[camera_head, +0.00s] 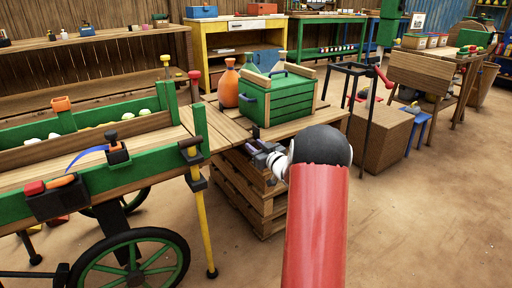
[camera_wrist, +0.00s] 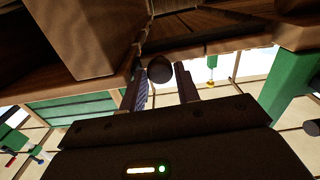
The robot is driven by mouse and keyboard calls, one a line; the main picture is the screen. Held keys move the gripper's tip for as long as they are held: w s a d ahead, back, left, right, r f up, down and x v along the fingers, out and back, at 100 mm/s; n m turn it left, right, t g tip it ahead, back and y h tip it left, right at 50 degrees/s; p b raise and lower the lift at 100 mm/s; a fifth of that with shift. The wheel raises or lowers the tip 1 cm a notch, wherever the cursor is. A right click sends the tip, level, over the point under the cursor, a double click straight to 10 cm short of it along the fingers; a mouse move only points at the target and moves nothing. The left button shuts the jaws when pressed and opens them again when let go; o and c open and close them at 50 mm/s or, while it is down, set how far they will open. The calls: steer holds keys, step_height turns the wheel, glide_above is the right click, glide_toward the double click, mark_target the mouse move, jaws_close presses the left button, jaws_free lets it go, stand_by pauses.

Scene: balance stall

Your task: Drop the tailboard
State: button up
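The green-sided cart (camera_head: 130,170) stands at the left with a wooden bed. Its right end has green upright pieces (camera_head: 200,128), a yellow leg (camera_head: 205,230) and a red-topped handle (camera_head: 194,76). I cannot tell clearly which board at this end is the tailboard. My gripper (camera_head: 264,158) is right of the cart end, by the front edge of a wooden platform, partly hidden by my red arm link. In the wrist view my gripper (camera_wrist: 164,88) has its fingers apart, with a dark round knob (camera_wrist: 159,70) near the fingertips. A gap shows, so it does not look gripped.
A green slatted crate (camera_head: 285,103) and an orange jar (camera_head: 228,88) stand on the platform (camera_head: 305,122), above stacked pallets (camera_head: 240,193). A brown block (camera_head: 382,136) stands to the right. Benches line the back. The floor at the right front is clear.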

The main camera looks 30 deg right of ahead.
steer(key=o, duration=0.4)
steer(key=shift+c, duration=0.2)
steer(key=shift+r, duration=0.1)
